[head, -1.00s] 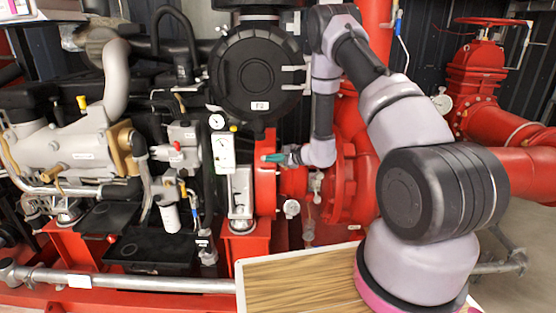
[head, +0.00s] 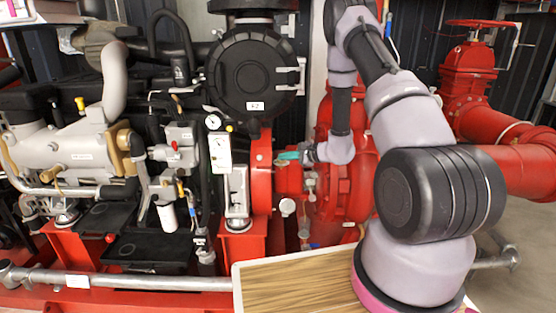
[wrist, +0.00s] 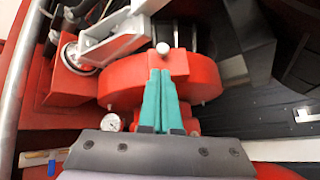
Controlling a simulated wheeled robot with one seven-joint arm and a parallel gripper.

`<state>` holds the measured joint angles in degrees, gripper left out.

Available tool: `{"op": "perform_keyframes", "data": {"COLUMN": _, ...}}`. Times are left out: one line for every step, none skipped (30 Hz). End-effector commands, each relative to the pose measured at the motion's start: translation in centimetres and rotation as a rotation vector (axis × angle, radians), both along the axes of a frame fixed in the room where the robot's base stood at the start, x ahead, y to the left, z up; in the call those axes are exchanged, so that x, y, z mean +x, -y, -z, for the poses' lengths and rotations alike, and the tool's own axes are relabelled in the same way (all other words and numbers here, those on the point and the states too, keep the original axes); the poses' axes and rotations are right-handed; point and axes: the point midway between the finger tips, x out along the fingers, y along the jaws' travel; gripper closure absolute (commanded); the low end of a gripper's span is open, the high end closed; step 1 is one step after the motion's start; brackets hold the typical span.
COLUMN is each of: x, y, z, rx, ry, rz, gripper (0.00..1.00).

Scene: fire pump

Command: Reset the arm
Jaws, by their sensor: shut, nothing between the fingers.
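My gripper (head: 287,156) has teal fingers and shows at the end of my grey and black arm in the head view, in front of the red pump housing (head: 261,185). In the wrist view my gripper (wrist: 161,80) has its two teal fingers side by side, closed together with nothing between them. The fingertips overlap the red round housing (wrist: 120,85) in that view; I cannot tell whether they touch it. The arm is bent, with its elbow high and its forearm hanging down.
A wooden board (head: 290,290) lies at my arm's base. The engine (head: 70,150) fills the left side. A round black cover (head: 253,72) is above and left of my gripper. A red valve (head: 468,75) and thick pipes stand at the right. A pressure gauge (wrist: 111,122) is near the fingers.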

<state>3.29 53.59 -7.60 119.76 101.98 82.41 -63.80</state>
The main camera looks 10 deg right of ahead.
Motion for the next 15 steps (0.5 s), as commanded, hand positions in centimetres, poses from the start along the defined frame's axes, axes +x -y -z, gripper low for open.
{"op": "perform_keyframes", "data": {"x": -0.7, "y": 0.5, "z": -0.6, "rx": 0.001, "ry": 0.000, "rz": 0.003, "gripper": 1.00}}
{"op": "perform_keyframes", "data": {"x": -1.1, "y": 0.7, "z": -0.8, "rx": 0.001, "ry": 0.000, "rz": 0.003, "gripper": 1.00}}
{"op": "perform_keyframes", "data": {"x": -1.7, "y": 1.0, "z": -1.1, "rx": 0.001, "ry": 0.000, "rz": 0.003, "gripper": 1.00}}
{"op": "perform_keyframes", "data": {"x": -2.0, "y": 1.1, "z": -1.4, "rx": 0.000, "ry": 0.000, "rz": 0.003, "gripper": 1.00}}
{"op": "perform_keyframes", "data": {"x": -2.4, "y": 1.3, "z": -1.6, "rx": 0.001, "ry": 0.000, "rz": 0.003, "gripper": 1.00}}
{"op": "perform_keyframes", "data": {"x": -2.8, "y": 1.5, "z": -1.8, "rx": 0.000, "ry": 0.000, "rz": 0.002, "gripper": 1.00}}
{"op": "perform_keyframes", "data": {"x": -3.0, "y": 1.6, "z": -1.9, "rx": 0.000, "ry": 0.000, "rz": 0.002, "gripper": 1.00}}
{"op": "perform_keyframes", "data": {"x": -3.3, "y": 1.7, "z": -2.1, "rx": 0.000, "ry": -0.002, "rz": 0.002, "gripper": 1.00}}
{"op": "perform_keyframes", "data": {"x": -3.5, "y": 1.9, "z": -2.2, "rx": 0.001, "ry": -0.001, "rz": 0.002, "gripper": 1.00}}
{"op": "perform_keyframes", "data": {"x": -3.6, "y": 1.9, "z": -2.4, "rx": 0.001, "ry": 0.000, "rz": 0.001, "gripper": 1.00}}
{"op": "perform_keyframes", "data": {"x": -3.7, "y": 1.9, "z": -2.6, "rx": 0.001, "ry": 0.001, "rz": -0.002, "gripper": 1.00}}
{"op": "perform_keyframes", "data": {"x": -3.9, "y": 1.7, "z": -3.1, "rx": 0.002, "ry": 0.003, "rz": -0.011, "gripper": 1.00}}
{"op": "perform_keyframes", "data": {"x": -4.0, "y": 1.5, "z": -3.6, "rx": 0.003, "ry": 0.006, "rz": -0.023, "gripper": 1.00}}
{"op": "perform_keyframes", "data": {"x": -4.1, "y": 1.2, "z": -4.4, "rx": 0.002, "ry": 0.009, "rz": -0.038, "gripper": 1.00}}
{"op": "perform_keyframes", "data": {"x": -4.4, "y": 0.6, "z": -5.6, "rx": 0.004, "ry": 0.013, "rz": -0.065, "gripper": 1.00}}
